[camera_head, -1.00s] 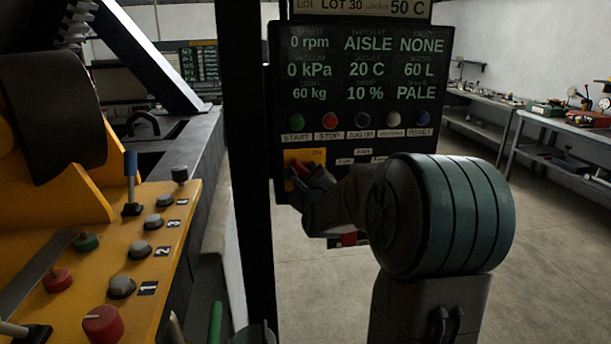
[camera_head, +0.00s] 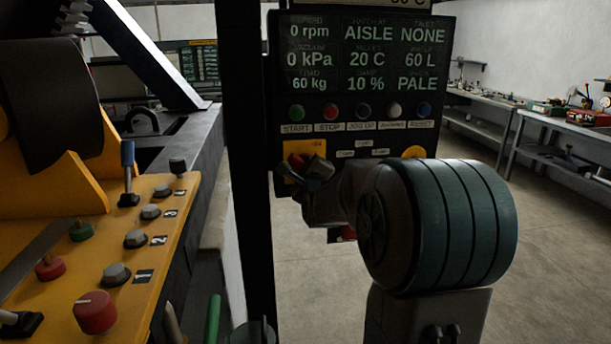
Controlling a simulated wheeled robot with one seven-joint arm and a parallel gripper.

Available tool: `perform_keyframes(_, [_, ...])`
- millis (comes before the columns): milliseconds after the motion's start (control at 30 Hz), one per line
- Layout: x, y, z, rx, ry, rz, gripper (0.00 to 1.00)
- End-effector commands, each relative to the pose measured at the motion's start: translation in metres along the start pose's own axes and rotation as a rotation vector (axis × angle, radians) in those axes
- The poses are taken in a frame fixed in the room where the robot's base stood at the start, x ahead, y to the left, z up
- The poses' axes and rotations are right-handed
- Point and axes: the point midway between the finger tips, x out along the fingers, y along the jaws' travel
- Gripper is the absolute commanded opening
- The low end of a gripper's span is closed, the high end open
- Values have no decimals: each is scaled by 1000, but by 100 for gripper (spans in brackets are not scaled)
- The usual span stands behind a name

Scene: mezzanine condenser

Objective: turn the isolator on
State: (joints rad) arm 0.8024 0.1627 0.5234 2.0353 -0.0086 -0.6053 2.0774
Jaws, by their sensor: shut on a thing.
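The isolator is a yellow plate (camera_head: 289,178) with a red handle (camera_head: 297,161) at the lower left of the black control panel (camera_head: 283,136). My gripper (camera_head: 305,174) is at the front of it, with its dark fingers shut around the red handle. The fingers and wrist cover much of the plate and most of the handle, so the handle's exact angle is hard to tell. The panel's display (camera_head: 365,60) reads 0 rpm, 0 kPa, 60 kg and FAULT NONE.
A row of buttons (camera_head: 362,111) sits just above my gripper. A yellow disc (camera_head: 414,152) and a red part (camera_head: 348,233) show around my arm. A yellow console (camera_head: 150,225) with knobs and levers stands at left. Open floor (camera_head: 545,260) lies at right.

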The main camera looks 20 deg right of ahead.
Motion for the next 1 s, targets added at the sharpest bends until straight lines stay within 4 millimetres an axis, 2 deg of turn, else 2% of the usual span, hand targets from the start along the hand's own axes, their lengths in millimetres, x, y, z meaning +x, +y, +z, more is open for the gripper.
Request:
perform_keyframes(67, [0,6,-2,-67,-3,-2,0])
perform_keyframes(1000, [0,5,-2,-958,-1,-1,0])
